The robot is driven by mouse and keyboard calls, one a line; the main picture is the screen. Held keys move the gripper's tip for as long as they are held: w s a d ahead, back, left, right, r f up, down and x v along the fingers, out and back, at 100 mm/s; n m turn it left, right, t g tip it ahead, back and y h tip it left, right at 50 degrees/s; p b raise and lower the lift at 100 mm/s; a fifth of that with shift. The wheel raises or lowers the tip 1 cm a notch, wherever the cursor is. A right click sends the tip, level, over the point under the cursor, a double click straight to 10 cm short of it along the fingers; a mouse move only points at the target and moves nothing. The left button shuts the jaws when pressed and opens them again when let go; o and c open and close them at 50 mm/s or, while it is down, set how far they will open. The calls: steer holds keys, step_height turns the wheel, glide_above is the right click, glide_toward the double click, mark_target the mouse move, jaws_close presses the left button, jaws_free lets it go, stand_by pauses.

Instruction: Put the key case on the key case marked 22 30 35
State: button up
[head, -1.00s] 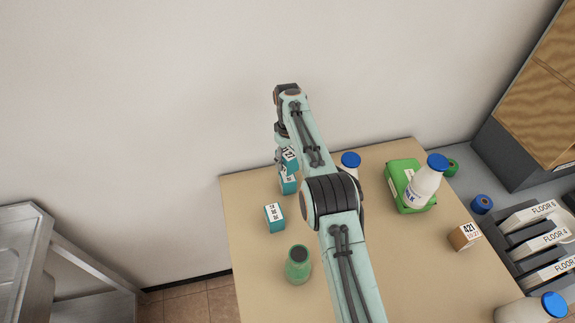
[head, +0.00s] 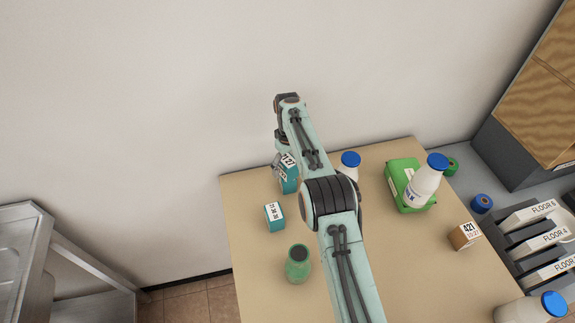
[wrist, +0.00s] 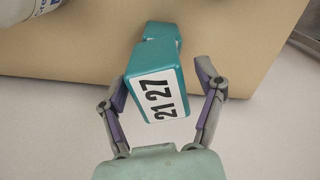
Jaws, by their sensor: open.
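A teal key case (wrist: 158,92) with a white label reading 21 27 sits between the fingers of my gripper (wrist: 162,108) in the wrist view. The gripper is open, with a gap on each side of the case. Another teal block (wrist: 165,24) shows just beyond and beneath it. In the head view the labelled case (head: 289,162) stands over a lower teal case (head: 290,186), and they look stacked; their contact is not clear. A separate teal case (head: 275,217) stands nearer on the table; its numbers are too small to read surely.
A green jar (head: 298,264) stands in front on the table (head: 405,275). A milk bottle (head: 425,185) and green box (head: 397,180) are right of my arm, with a small 421 box (head: 464,236). The wall (head: 150,120) is close behind the gripper.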

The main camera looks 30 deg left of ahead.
mark_target(289, 160)
step_height(289, 160, up, 7)
steer(key=shift+r, duration=0.2)
steer(key=shift+w+d+r, duration=0.1)
steer(key=shift+d+r, duration=0.05)
steer(key=shift+r, duration=0.05)
steer(key=d+r+m, duration=0.4)
steer(key=d+r, duration=0.7)
steer(key=d, duration=0.3)
steer(key=s+d+r+m, duration=0.3)
steer(key=s+d+r, duration=0.1)
steer(key=s+d, duration=0.5)
steer(key=s+d+f+m, duration=0.2)
steer(key=s+d, duration=0.3)
steer(key=s, duration=0.5)
steer(key=s+d+f+m, duration=0.3)
steer(key=s+d, duration=0.3)
steer(key=s, duration=0.4)
steer(key=shift+d+f+y, duration=0.25)
steer(key=shift+y, duration=0.15)
